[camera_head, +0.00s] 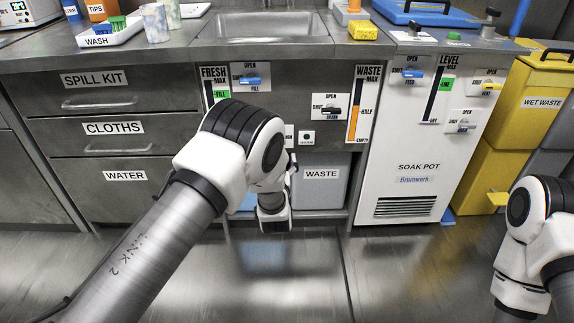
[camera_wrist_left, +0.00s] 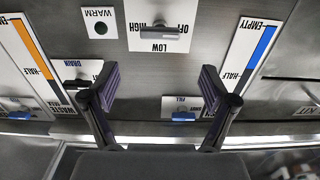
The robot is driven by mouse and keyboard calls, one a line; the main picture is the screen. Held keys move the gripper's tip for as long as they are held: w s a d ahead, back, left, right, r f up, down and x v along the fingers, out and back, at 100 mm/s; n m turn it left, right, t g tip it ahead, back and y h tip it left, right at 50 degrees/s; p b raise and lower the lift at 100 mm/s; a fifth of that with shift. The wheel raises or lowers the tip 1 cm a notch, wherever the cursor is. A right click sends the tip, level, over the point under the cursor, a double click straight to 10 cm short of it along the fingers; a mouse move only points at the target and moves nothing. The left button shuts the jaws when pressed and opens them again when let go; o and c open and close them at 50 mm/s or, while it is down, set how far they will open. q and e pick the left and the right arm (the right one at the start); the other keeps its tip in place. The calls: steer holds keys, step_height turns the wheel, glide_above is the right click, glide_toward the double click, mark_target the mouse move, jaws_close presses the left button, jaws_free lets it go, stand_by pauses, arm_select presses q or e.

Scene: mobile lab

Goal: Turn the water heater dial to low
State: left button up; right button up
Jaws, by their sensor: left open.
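The heater dial (camera_wrist_left: 172,31) is a grey bar knob on a white plate marked HIGH, LOW and OFF, at the top of the left wrist view, where the lettering appears upside down. The bar lies level, with its longer end toward the right, near OFF. My left gripper (camera_wrist_left: 158,85) is open and empty, its two dark fingers spread below the dial in that view and apart from it. In the head view my left arm hides most of the dial plate (camera_head: 289,137); the left fingers cannot be made out there. My right arm shows at the right edge, its gripper out of view.
The WARM indicator (camera_wrist_left: 98,22) is beside the dial plate. DRAIN (camera_head: 330,110) and FILL (camera_head: 251,81) valves and FRESH (camera_head: 217,90) and WASTE (camera_head: 360,110) gauges surround it. A waste bin (camera_head: 320,185) stands below; the sink (camera_head: 264,25) is above.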

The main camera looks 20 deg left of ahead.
arm_select(q)
steer(key=b+x, duration=0.3)
steer(key=x, duration=0.5)
steer(key=shift+f+b, duration=0.3)
steer(key=shift+f, duration=0.05)
steer(key=c, duration=1.2)
